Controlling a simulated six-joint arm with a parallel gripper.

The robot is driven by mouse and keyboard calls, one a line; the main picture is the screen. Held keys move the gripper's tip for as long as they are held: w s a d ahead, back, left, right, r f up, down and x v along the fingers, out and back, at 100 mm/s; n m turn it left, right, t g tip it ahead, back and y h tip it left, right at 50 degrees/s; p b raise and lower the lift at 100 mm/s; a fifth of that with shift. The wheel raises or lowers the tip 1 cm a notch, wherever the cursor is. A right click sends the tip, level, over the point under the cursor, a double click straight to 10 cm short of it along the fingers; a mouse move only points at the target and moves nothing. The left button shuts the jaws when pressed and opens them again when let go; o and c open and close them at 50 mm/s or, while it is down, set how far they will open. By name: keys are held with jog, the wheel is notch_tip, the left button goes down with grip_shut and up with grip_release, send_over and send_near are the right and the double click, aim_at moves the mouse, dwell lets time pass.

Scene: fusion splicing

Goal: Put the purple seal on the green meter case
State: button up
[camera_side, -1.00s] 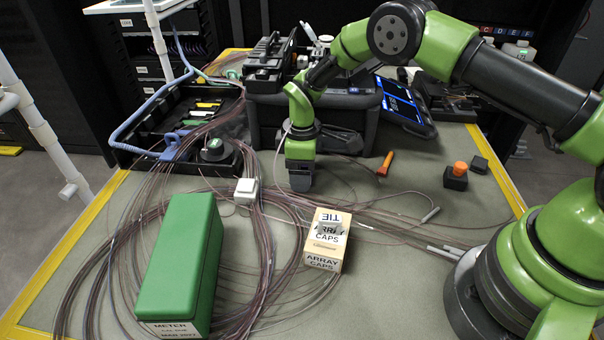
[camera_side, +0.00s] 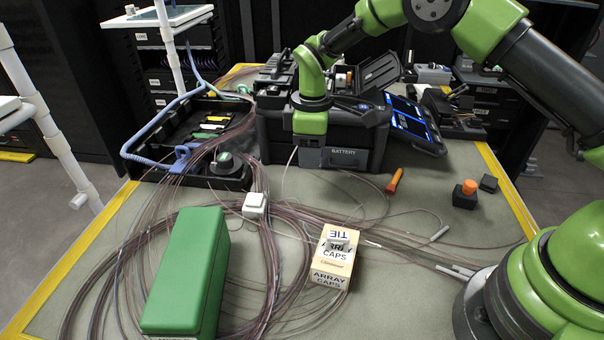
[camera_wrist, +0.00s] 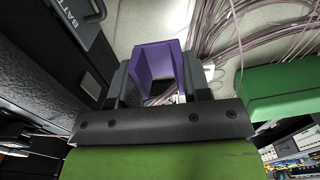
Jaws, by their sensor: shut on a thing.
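The green meter case (camera_side: 188,270) is a long box lying on the table at the front left in the side view. Its green side also shows at the right of the wrist view (camera_wrist: 282,92). The purple seal (camera_wrist: 157,64) is a folded purple piece between my jaws in the wrist view. My gripper (camera_side: 309,160) is shut on it, raised in front of the battery box, behind and to the right of the meter case. In the side view the seal cannot be made out.
A wooden array caps box (camera_side: 330,262) stands right of the case. Loose fibre loops (camera_side: 262,215) spread over the mat around a small white block (camera_side: 255,204). The dark battery case (camera_side: 375,150) is close behind my gripper. An orange-handled tool (camera_side: 395,180) lies to the right.

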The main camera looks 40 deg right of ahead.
jog(key=shift+r, duration=0.75)
jog(key=shift+a+r, duration=0.1)
jog(key=shift+a, duration=0.2)
jog(key=s+a+r+n, duration=0.2)
jog(key=a+r+n, duration=0.2)
jog(key=a+n, duration=0.55)
notch_tip(320, 180, up, 5)
jog(key=n, duration=0.8)
send_over(206, 260)
notch_tip(206, 260, down, 10)
jog(key=shift+r, duration=0.25)
jog(key=o, duration=0.9)
jog(key=shift+f, duration=0.1)
